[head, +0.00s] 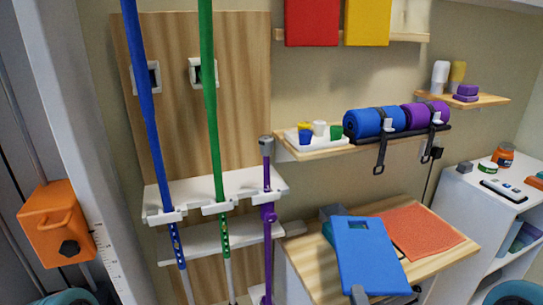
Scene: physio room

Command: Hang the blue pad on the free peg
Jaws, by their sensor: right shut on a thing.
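The blue pad (368,262) is a flat rectangle with a small slot near its top edge. It is tilted in front of the wooden bench top (440,247); I cannot tell whether it touches the bench. My right gripper (359,293) is shut on its lower edge; only a grey finger shows at the picture's bottom. A red pad (311,20) and a yellow pad (367,20) hang on the wall at the top, cut off by the picture edge. The free peg cannot be made out. My left gripper is not in view.
An orange mat (422,232) lies on the bench. Above it, a shelf (320,152) holds cups and strapped blue (372,122) and purple rolls (424,115). Blue, green and purple poles stand in a white rack (240,184) at left. A white cabinet (463,215) stands right.

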